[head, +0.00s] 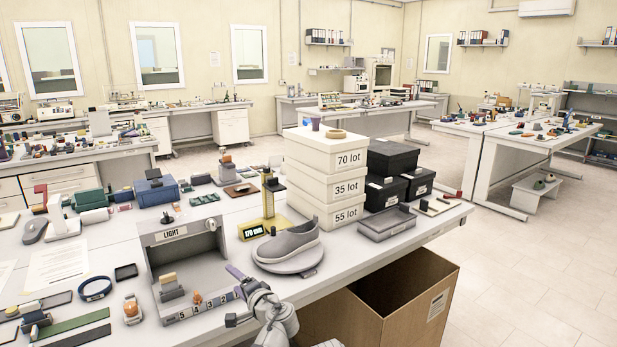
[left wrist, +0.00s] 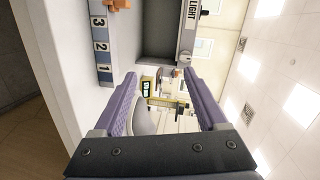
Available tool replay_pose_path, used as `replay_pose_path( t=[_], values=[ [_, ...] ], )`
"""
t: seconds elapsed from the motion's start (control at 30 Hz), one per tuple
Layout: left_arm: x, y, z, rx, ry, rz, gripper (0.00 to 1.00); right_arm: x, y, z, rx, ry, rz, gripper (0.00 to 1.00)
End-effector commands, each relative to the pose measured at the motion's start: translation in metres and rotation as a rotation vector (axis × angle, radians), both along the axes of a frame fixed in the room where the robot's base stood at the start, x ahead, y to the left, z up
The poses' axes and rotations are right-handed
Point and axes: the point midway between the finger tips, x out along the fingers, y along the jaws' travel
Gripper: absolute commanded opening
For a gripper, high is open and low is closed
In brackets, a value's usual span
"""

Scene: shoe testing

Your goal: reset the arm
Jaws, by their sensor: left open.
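My left gripper (head: 238,274) is at the front edge of the workbench, between the grey light box and the grey shoe (head: 287,243). Its purple fingers show in the left wrist view (left wrist: 160,76); they are spread apart with nothing held between them. Part of the gripper is hidden by its own wrist in the head view. The shoe rests on a round grey stand (head: 290,264) to the right of the gripper. In the left wrist view the shoe (left wrist: 144,120) shows beyond the fingers, partly covered by the left finger. My right gripper is in neither view.
The light box (head: 165,262) marked LIGHT stands just left of the gripper, with a numbered strip (head: 208,303) in front. Behind the shoe are a yellow gauge (head: 268,222) and stacked white boxes (head: 325,183). An open cardboard box (head: 375,310) stands on the floor below the bench edge.

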Motion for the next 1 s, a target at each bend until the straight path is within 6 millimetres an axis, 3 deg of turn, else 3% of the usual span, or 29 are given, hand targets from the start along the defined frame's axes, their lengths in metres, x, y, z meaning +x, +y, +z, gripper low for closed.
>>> replay_pose_path(
  t=[0.17,0.33,0.47,0.6,0.8,1.0],
  values=[
    [-0.029,0.001,-0.029,-0.154,0.068,0.074,0.75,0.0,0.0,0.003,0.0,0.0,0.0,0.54],
    [-0.071,-0.01,-0.071,-0.355,0.186,0.169,0.75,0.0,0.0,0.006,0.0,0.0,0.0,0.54],
    [-0.126,-0.034,-0.114,-0.568,0.355,0.262,0.75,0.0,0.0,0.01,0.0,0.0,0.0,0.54],
    [-0.189,-0.074,-0.148,-0.775,0.572,0.341,0.75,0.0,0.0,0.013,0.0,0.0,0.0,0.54],
    [-0.25,-0.117,-0.164,-0.942,0.803,0.39,0.75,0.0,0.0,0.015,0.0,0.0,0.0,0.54],
    [-0.269,-0.131,-0.165,-0.991,0.879,0.4,0.75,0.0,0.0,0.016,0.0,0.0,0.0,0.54]
  ],
)
